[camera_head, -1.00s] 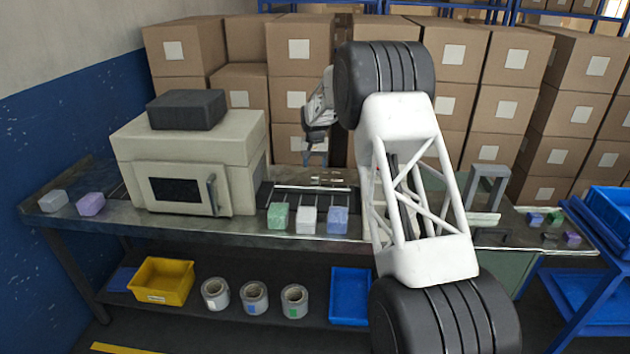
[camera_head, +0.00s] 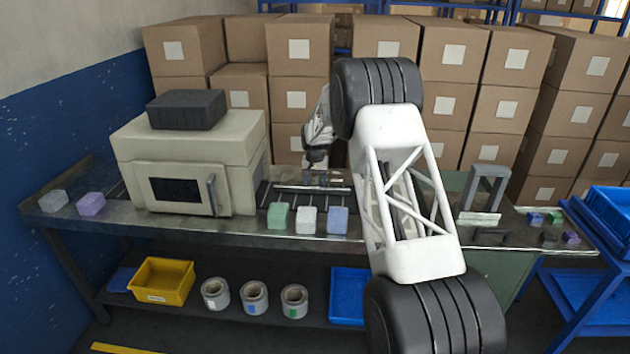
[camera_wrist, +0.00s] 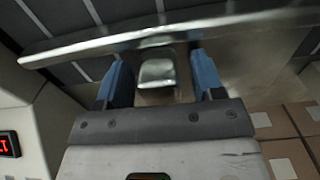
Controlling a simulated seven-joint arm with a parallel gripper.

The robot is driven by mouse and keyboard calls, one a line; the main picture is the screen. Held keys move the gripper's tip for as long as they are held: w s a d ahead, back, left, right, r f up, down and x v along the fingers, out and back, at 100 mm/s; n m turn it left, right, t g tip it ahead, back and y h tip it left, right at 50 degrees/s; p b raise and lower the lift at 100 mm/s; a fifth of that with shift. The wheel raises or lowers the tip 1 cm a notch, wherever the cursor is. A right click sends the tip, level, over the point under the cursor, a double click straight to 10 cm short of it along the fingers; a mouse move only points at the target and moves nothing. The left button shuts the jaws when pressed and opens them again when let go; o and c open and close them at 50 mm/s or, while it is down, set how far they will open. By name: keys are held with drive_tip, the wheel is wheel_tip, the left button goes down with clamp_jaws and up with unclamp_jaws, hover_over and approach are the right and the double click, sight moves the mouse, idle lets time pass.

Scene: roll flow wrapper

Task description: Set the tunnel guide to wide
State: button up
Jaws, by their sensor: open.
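The tunnel guide appears to be the long metal rail (camera_head: 290,188) lying across the dark infeed bed beside the wrapper. In the wrist view the rail (camera_wrist: 240,22) crosses the top, with a small blocky metal tab (camera_wrist: 157,70) at its near side. My gripper (camera_wrist: 160,82) is open, with one blue finger left of the tab and one right of it. Gaps show on both sides, so no grip is visible. In the head view my gripper (camera_head: 316,180) is low over the bed, near the rail's right part. Whether the fingers touch anything cannot be told.
The beige wrapper housing (camera_head: 190,160) stands left of the bed. Green (camera_head: 278,216), white (camera_head: 306,220) and blue (camera_head: 338,220) blocks sit along the front edge. A grey arch frame (camera_head: 485,190) stands to the right. Stacked cartons (camera_head: 300,90) fill the back.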

clamp_jaws()
drive_tip(key=shift+w, duration=3.25)
unclamp_jaws()
drive_tip(key=shift+r, duration=0.1)
wheel_tip(320, 180, up, 8)
